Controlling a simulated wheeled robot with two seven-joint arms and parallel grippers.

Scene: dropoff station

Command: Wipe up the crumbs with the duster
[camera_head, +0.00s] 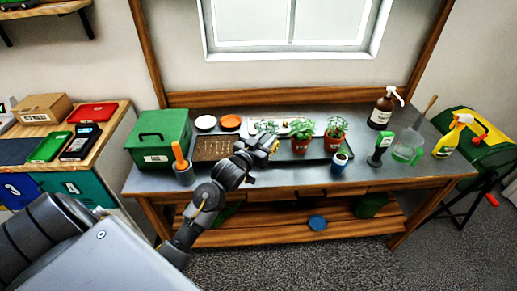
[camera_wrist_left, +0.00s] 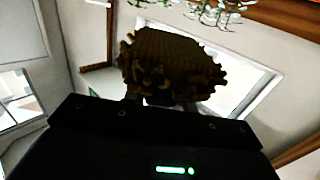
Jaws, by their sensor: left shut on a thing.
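My left gripper (camera_head: 262,148) is above the middle of the metal-topped bench (camera_head: 275,177), in front of the potted plants. It is shut on the duster, a brownish-yellow tufted thing that shows dark in the left wrist view (camera_wrist_left: 172,62). In the head view only a small yellowish part of the duster (camera_head: 267,140) shows at the gripper. The fingers (camera_wrist_left: 160,100) are mostly hidden under the duster in the wrist view. I cannot make out any crumbs on the bench. My right gripper is not in view.
A green box (camera_head: 161,138) and a grey pot with an orange handle (camera_head: 182,165) stand at the left. A brown tray (camera_head: 213,149) lies beside my arm. The front strip is mostly clear.

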